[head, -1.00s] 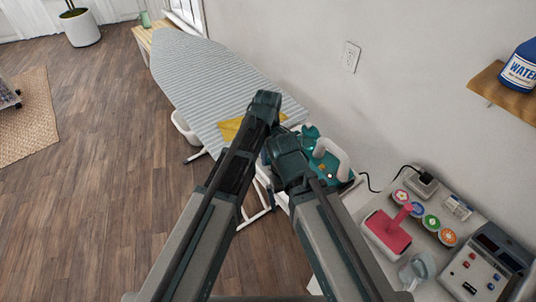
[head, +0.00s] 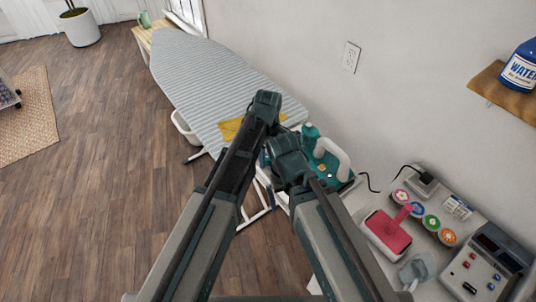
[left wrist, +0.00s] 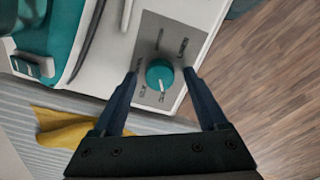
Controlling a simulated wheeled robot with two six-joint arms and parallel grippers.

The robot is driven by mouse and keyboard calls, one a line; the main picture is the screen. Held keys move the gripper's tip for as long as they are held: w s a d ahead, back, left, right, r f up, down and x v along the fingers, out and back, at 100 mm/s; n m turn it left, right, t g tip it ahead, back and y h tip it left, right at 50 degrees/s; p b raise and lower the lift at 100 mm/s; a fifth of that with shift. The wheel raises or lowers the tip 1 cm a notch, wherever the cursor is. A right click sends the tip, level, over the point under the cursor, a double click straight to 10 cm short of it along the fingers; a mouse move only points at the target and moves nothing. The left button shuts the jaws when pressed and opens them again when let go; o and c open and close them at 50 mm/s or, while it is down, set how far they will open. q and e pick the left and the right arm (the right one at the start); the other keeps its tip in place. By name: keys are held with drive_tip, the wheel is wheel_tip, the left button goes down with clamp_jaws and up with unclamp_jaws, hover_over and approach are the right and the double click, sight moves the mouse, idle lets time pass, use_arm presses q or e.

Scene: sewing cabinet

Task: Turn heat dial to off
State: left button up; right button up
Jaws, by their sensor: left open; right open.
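The heat dial (left wrist: 159,75) is a round teal knob with a white mark, on a grey labelled panel of a white and teal iron station (left wrist: 120,45). The white mark points toward the bottom of the left wrist view; the labels are too small to read surely. My left gripper (left wrist: 160,78) is open, its two fingers on either side of the dial; I cannot tell whether they touch it. In the head view my left gripper (head: 266,100) hides the dial. My right gripper (head: 284,148) is lower, in front of the iron station (head: 335,160); its fingertips are hard to see.
The striped ironing board (head: 200,75) with a yellow cloth (head: 230,128) lies beside the station. A side table at right carries a pink-red object (head: 387,235), several round colored discs and a control box (head: 485,268). A shelf (head: 500,90) holds a water bottle.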

sight(268, 157)
use_arm(q)
drive_tip(key=shift+r, duration=0.15)
use_arm(e)
drive_tip(key=shift+r, duration=0.1)
use_arm(q)
wheel_tip(268, 157, up, 14)
drive_tip(key=p, duration=1.3)
drive_tip(key=shift+f+p, duration=0.25)
drive_tip(key=shift+p, duration=0.1)
use_arm(e)
wheel_tip(268, 157, up, 14)
drive_tip(key=shift+f, duration=0.2)
use_arm(q)
drive_tip(key=shift+f, duration=0.15)
use_arm(e)
drive_tip(key=shift+f, duration=0.2)
use_arm(q)
wheel_tip(268, 157, down, 13)
drive_tip(key=b, duration=1.3)
use_arm(e)
wheel_tip(268, 157, down, 13)
drive_tip(key=shift+r, duration=0.1)
